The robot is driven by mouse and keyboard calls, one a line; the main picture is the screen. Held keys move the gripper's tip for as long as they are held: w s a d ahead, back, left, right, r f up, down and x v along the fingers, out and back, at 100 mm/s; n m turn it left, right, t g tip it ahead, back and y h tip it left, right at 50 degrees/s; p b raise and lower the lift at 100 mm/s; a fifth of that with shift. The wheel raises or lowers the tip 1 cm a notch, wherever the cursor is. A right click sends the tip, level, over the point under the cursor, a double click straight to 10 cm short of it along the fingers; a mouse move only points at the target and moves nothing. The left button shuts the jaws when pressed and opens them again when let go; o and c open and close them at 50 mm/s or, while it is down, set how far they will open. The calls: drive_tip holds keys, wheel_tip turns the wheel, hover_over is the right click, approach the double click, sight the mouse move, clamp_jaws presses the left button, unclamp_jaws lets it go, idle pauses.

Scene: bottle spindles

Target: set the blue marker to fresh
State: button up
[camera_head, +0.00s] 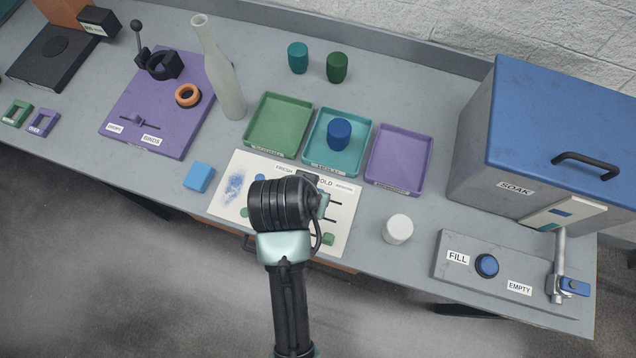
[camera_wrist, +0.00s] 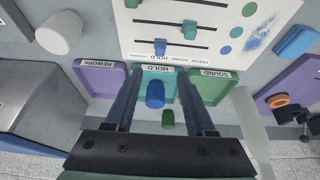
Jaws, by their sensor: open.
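The white board (camera_head: 344,228) with printed position words and sliding markers lies on the bench; it also shows in the wrist view (camera_wrist: 150,22). The blue marker (camera_wrist: 160,47) sits on the track nearest the words, towards the left of that track in the wrist view, apparently near the HOLD word. In the head view my arm hides it. The word FRESH (camera_head: 285,170) is at the left of the word row in the head view. My gripper (camera_wrist: 158,76) is open and empty above the board's word edge and trays; in the head view (camera_head: 310,180) its fingers are mostly hidden.
Two green markers (camera_wrist: 189,29) share the board. Behind it stand a green tray (camera_head: 278,125), a teal tray (camera_head: 365,135) holding a blue cup (camera_head: 339,134), and a purple tray (camera_head: 399,160). A blue block (camera_head: 199,177) and white cylinder (camera_head: 397,229) flank it.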

drive_tip(key=x, duration=1.1)
drive_tip(key=shift+w+f, duration=0.15)
drive_tip(key=shift+f, duration=0.05)
clamp_jaws()
idle(1.0)
